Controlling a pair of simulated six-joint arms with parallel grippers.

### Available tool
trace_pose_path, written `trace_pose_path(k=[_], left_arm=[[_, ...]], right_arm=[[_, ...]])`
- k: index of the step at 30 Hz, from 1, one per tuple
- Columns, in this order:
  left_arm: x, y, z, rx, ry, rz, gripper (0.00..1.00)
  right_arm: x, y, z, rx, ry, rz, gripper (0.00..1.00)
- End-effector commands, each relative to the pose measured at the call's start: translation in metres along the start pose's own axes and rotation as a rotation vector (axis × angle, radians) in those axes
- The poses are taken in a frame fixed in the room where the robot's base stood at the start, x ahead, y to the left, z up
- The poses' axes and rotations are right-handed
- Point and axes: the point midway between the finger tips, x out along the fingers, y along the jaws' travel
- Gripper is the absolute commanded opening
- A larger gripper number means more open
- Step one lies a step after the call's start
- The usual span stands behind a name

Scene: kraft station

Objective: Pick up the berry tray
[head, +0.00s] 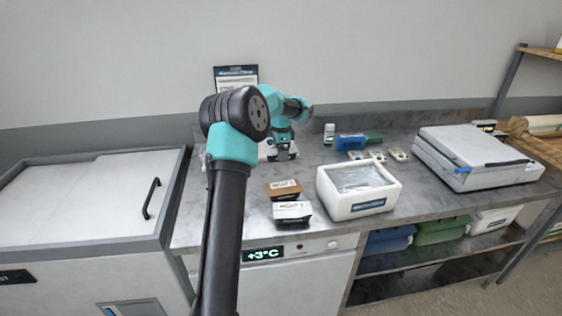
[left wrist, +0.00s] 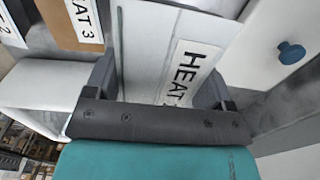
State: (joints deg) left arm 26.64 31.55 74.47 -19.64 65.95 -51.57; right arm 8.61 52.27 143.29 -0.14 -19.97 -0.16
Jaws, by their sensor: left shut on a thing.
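My left gripper (head: 282,142) is low over the back of the steel counter, left of its middle. It is shut on a pale piece (left wrist: 150,45) that fills the gap between its fingers in the left wrist view. A white label reading HEAT shows there, its end hidden by the gripper. In the head view the arm partly hides a pale object (head: 270,151) at the gripper. I cannot tell for sure whether the held piece is the berry tray. Several small pale trays (head: 378,156) lie at the back of the counter, apart from the gripper. My right gripper is not in view.
A white insulated box (head: 358,204) and two small cartons, one brown (head: 284,187) and one white (head: 292,211), stand at the front. A flat grey machine (head: 475,170) with a blue handle is at the right. A blue-green item (head: 352,142) lies behind the trays.

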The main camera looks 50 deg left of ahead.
Motion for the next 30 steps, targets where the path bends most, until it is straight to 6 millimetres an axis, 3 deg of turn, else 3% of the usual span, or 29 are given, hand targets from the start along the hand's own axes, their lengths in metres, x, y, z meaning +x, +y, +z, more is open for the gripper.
trace_pose_path(k=[5,23,30], left_arm=[[-0.009,0.0,0.0,0.0,0.0,0.001,0.49],[-0.009,0.0,0.0,0.0,0.0,0.0,0.49],[-0.014,0.008,-0.017,0.018,0.001,0.0,0.49]], right_arm=[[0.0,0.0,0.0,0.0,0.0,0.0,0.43],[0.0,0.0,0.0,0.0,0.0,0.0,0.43],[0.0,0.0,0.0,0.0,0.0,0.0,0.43]])
